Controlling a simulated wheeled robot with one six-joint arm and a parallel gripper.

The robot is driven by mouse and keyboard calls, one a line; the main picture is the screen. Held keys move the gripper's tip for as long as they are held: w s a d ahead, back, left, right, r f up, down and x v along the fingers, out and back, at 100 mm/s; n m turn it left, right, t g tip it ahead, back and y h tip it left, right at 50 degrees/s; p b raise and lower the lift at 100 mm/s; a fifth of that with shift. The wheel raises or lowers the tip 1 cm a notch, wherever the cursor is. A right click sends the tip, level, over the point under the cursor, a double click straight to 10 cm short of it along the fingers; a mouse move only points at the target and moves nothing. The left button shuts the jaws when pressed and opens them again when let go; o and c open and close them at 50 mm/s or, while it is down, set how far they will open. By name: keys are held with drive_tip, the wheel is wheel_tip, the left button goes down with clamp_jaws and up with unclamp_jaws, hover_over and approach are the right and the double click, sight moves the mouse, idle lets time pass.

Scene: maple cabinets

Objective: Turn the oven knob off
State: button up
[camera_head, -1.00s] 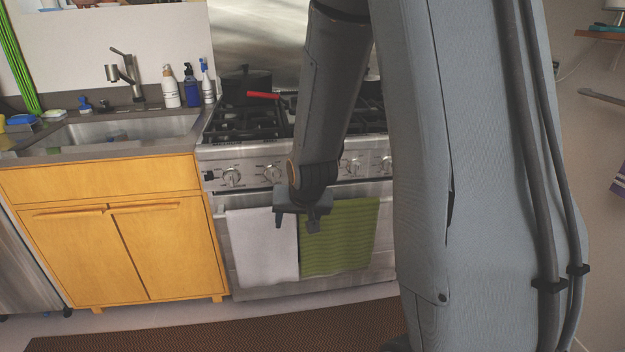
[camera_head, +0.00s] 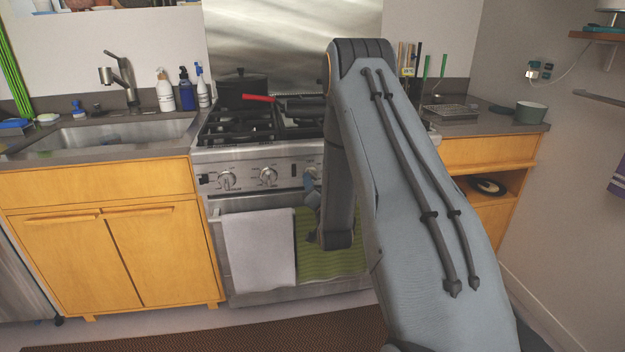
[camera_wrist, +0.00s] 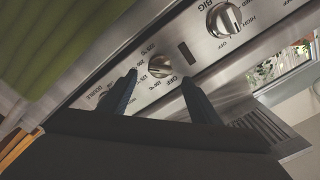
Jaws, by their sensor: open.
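The oven knob (camera_wrist: 160,66) is a round metal knob on the stove's front panel, with temperature marks and OFF printed around it. In the wrist view it shows between and just beyond the fingertips of my gripper (camera_wrist: 160,77). The gripper is open, one finger on each side of the knob's line. I cannot tell whether a finger touches it. In the head view my gripper (camera_head: 311,188) is in front of the stove panel, right of two visible knobs, and partly hidden by my arm.
A larger burner knob (camera_wrist: 224,19) is nearby on the panel. Below the panel, the oven handle holds a white towel (camera_head: 259,250) and a green towel (camera_head: 318,263). A black pot (camera_head: 243,89) with a red handle stands on the stove (camera_head: 232,155). Cabinets flank it.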

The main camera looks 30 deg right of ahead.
sight(312, 176)
drive_tip(key=x, duration=0.6)
drive_tip(key=shift+a, duration=0.1)
drive_tip(key=shift+s, duration=0.1)
drive_tip(key=c, duration=1.1)
